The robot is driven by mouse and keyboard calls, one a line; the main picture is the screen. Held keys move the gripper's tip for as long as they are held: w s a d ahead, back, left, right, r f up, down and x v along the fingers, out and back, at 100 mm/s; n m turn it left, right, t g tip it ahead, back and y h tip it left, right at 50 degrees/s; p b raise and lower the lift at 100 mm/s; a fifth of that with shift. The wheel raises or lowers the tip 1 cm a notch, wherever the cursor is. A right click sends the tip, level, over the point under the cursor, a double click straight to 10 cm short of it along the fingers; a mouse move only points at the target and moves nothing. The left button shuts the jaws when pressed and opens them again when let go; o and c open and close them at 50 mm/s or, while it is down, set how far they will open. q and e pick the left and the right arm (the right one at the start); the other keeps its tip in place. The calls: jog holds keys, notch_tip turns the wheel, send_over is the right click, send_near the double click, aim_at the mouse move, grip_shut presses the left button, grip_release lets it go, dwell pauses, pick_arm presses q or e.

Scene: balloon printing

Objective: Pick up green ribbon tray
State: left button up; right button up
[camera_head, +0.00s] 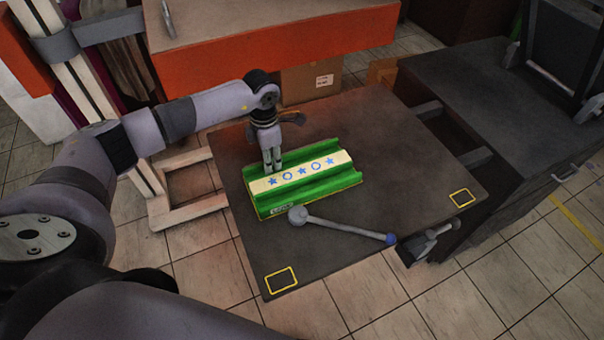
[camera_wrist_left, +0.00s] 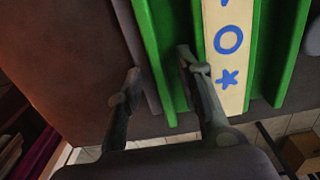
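The green ribbon tray (camera_head: 310,190) lies on the dark table top (camera_head: 400,135). It is a long green channelled tray with a cream strip (camera_head: 300,173) of blue stars and circles along its middle. My left gripper (camera_head: 272,168) points down at the tray's far long side, near its left end. In the left wrist view my left gripper (camera_wrist_left: 160,82) has its fingers apart with nothing held. One finger is over the green tray (camera_wrist_left: 170,60) beside the cream strip; the other is outside its edge. Whether the fingers touch the tray cannot be told. My right gripper is not seen.
A grey rod with a ball end and blue tip (camera_head: 345,227) lies just in front of the tray. Yellow outlined squares mark the table's near corner (camera_head: 281,279) and right corner (camera_head: 462,198). An orange-fronted counter (camera_head: 270,62) stands behind. The table's right part is clear.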

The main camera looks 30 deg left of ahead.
pick_arm(q)
grip_shut()
jog(key=shift+w, duration=0.1)
dwell(0.5)
